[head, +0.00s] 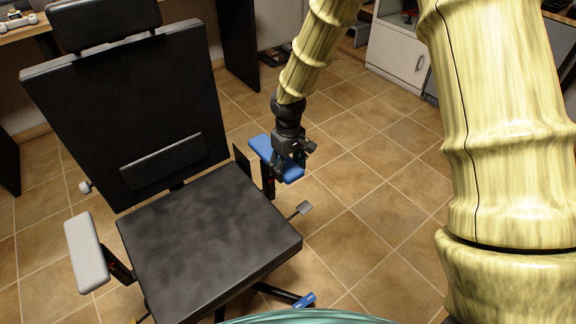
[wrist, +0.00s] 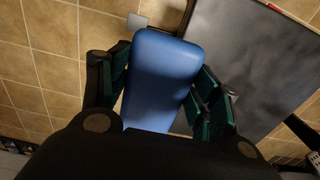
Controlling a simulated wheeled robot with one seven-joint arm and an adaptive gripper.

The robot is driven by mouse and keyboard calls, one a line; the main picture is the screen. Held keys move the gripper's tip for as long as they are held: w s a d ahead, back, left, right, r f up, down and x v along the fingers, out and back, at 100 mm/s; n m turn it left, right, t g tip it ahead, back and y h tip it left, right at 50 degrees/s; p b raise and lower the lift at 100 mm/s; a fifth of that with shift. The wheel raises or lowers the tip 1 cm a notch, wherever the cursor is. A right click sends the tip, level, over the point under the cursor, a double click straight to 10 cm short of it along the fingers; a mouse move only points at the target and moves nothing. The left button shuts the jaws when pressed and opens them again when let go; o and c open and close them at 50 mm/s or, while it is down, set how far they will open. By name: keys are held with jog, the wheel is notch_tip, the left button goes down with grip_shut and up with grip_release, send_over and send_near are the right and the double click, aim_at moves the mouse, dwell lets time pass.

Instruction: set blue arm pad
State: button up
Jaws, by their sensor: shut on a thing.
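The blue arm pad (head: 264,151) is on the right side of the black office chair, at the top of its armrest post (head: 268,178). My gripper (head: 288,168) reaches down from above onto the near part of the pad. In the wrist view the blue pad (wrist: 160,75) lies lengthwise between the two green-lined fingers (wrist: 163,95), one on each side, and they are shut on it. The pad's underside and its seat on the post are hidden. The chair's other arm pad is grey (head: 86,251) and sits on its own post at the left.
The chair seat (head: 210,235) and tall backrest (head: 125,110) stand to the left of my gripper. A lever (head: 299,210) sticks out from the seat's right side. Tiled floor (head: 375,190) is clear to the right. A white cabinet (head: 396,58) stands at the back.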

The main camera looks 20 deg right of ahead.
jog(key=shift+r+p, duration=1.2)
jog(key=shift+r, duration=0.25)
jog(key=o, duration=1.5)
jog(key=shift+f, duration=0.1)
jog(key=shift+c, duration=0.2)
notch_tip(320, 180, up, 12)
